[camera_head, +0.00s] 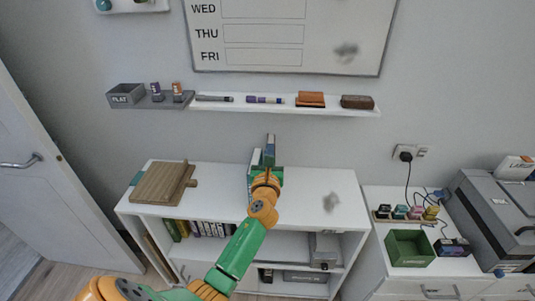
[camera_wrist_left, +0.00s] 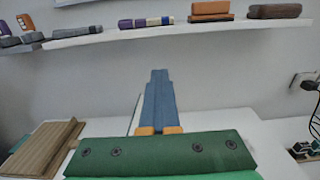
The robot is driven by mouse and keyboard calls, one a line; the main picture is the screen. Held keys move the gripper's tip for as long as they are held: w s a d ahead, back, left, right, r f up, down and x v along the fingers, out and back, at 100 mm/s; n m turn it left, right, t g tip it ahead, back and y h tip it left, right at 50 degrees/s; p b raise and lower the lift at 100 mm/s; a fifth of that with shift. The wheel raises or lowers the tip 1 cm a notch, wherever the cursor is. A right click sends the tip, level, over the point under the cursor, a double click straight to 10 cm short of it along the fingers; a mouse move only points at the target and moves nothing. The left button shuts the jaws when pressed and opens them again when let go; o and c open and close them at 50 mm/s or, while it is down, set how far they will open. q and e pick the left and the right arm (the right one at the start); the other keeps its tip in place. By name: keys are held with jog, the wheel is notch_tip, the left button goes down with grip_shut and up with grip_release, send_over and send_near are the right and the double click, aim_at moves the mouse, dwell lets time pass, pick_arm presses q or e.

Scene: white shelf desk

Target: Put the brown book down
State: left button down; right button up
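I cannot make out a brown book for certain. A brown board-like thing (camera_head: 163,183) lies flat at the left of the white cabinet top, and it also shows in the left wrist view (camera_wrist_left: 42,148). My right gripper is out of view.
The white cabinet top (camera_head: 310,190) is clear to the right of my arm. A wall shelf (camera_head: 335,108) carries pens, an orange-brown block (camera_head: 310,99) and a dark brown block (camera_head: 357,102). A green box (camera_head: 410,248) stands on the lower cabinet at right. Several books stand inside the white cabinet.

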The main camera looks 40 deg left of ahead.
pick_arm(q)
jog(key=shift+w+a+f, duration=0.1)
jog(key=shift+w, duration=0.1)
jog(key=c, duration=1.4)
grip_release()
jog(key=shift+w+a+f, duration=0.1)
jog(key=shift+w+a, duration=0.05)
jog(key=o, duration=0.4)
jog(key=shift+a, duration=0.1)
jog(key=shift+c, duration=0.2)
jog(key=o, duration=0.7)
